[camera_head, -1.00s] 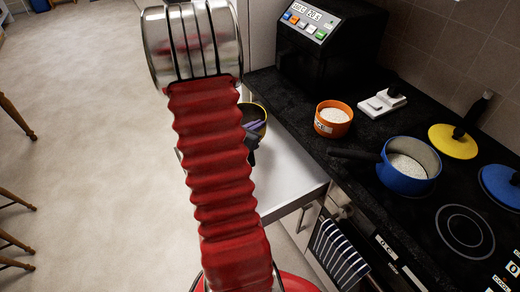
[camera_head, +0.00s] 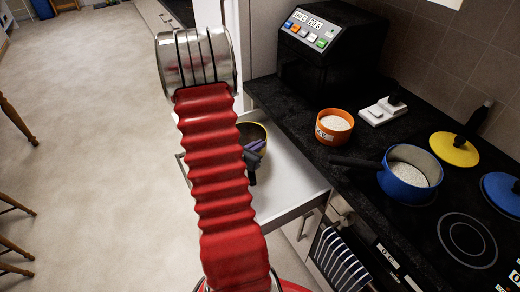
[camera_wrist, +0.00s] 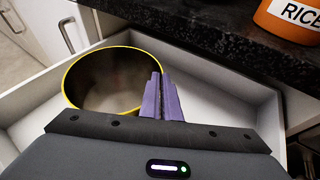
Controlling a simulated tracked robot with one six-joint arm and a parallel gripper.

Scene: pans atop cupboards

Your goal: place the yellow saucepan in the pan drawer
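The yellow saucepan (camera_wrist: 115,80), with a yellow rim and dark inside, is within the open white drawer (camera_wrist: 245,98) in the wrist view. In the head view the saucepan (camera_head: 262,131) is partly hidden behind my red arm. My gripper (camera_wrist: 162,95) has purple fingers close together at the saucepan's right side, and they look shut on it. The gripper also shows in the head view (camera_head: 256,147). The saucepan's handle and base are hidden, so I cannot tell whether it touches the drawer floor. The drawer (camera_head: 290,185) is pulled out below the counter.
The black counter (camera_head: 290,110) overhangs beside the drawer. An orange rice bowl (camera_head: 334,126), a blue saucepan (camera_head: 425,160), a yellow lid (camera_head: 455,149) and a blue lid (camera_head: 502,193) stand on the counter and hob. Open floor (camera_head: 85,120) lies to the left.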

